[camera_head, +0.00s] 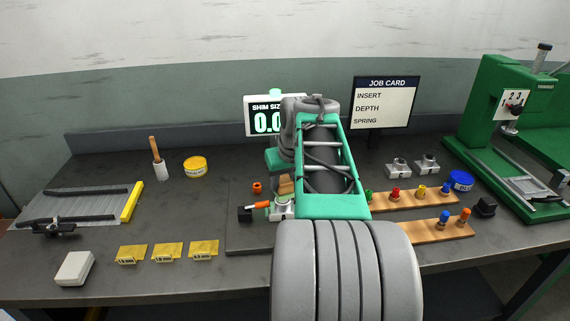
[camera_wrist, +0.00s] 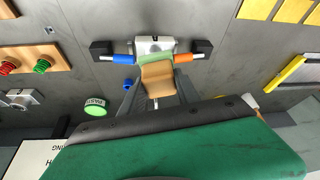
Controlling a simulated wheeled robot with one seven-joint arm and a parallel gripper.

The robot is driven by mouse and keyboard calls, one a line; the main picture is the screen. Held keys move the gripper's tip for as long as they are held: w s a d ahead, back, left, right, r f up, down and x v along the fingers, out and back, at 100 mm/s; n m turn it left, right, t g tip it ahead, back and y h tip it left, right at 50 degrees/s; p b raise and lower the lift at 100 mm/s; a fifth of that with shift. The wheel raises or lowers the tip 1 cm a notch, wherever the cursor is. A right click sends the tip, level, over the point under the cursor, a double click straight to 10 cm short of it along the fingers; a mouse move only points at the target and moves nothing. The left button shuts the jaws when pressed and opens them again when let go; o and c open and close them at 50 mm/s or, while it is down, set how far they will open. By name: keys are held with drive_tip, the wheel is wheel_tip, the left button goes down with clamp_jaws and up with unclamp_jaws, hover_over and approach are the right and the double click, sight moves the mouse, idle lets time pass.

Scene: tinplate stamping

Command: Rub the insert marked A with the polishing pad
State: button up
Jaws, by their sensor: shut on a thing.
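My gripper (camera_wrist: 157,82) is shut on the polishing pad (camera_wrist: 157,75), a tan block with a green face. The green face is right at a silver insert (camera_wrist: 154,44) in the wrist view; I cannot tell whether they touch. The insert sits between an orange pin (camera_wrist: 182,58) and a blue pin (camera_wrist: 123,58), with black blocks at the outer ends. In the head view the insert (camera_head: 284,207) and pad (camera_head: 286,184) are partly hidden by my arm. Two more silver inserts (camera_head: 397,168) (camera_head: 427,163) stand at the back right. No letter A is legible on any insert.
Wooden boards (camera_head: 440,231) with coloured pegs lie to the right, before a green press (camera_head: 500,150). A blue tin (camera_head: 461,180) stands by them.

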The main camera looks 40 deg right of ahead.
drive_tip(key=shift+r+p, duration=1.1)
drive_tip(key=shift+r, duration=0.7)
drive_tip(key=shift+w+a, duration=0.1)
